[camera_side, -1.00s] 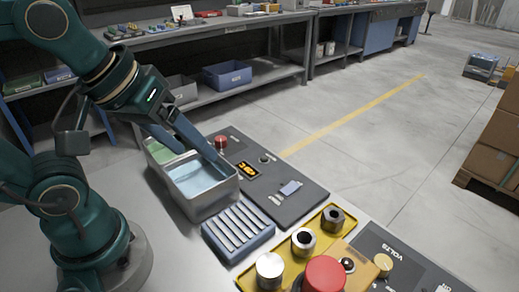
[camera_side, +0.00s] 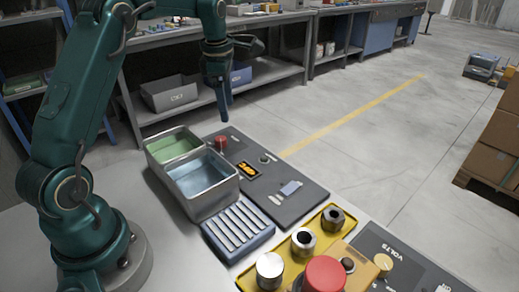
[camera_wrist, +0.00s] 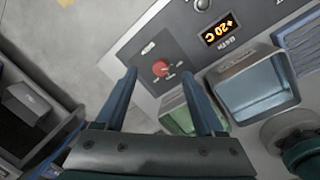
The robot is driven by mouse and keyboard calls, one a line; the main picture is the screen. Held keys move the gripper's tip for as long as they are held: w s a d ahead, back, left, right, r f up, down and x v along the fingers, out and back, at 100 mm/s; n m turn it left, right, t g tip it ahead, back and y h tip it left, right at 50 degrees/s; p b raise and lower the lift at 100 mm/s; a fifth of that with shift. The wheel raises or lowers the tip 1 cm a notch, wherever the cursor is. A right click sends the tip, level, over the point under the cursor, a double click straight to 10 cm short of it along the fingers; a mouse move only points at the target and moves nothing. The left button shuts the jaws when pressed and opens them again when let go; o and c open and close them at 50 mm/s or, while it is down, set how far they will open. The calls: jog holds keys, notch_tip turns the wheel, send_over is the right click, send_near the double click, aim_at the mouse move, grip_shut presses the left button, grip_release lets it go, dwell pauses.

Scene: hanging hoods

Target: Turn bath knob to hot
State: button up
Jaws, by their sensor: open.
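A red knob (camera_side: 220,142) sits at the far end of a dark control panel (camera_side: 290,208) in the side view. In the wrist view the red knob (camera_wrist: 161,68) has small marks around it, too small to read. My gripper (camera_side: 227,119) points down above the red knob and is clear of it. In the wrist view my gripper (camera_wrist: 158,74) is open and empty, with the red knob between its fingertips, farther off. An orange display (camera_wrist: 222,32) reads +20 C, with a BATH label beside it.
A metal bath with a blue compartment (camera_side: 202,174) and a green compartment (camera_side: 174,144) stands beside the panel. A ribbed blue rack (camera_side: 238,228) and a yellow tray (camera_side: 285,265) with metal parts are nearer.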

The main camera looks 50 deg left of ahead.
jog(key=g, duration=0.1)
send_over(220, 138)
jog(key=shift+n+h, duration=0.3)
jog(key=shift+n, duration=0.1)
notch_tip(220, 138, down, 6)
jog(key=shift+s+d+r, duration=0.15)
jog(key=shift+f, duration=2.2)
grip_shut()
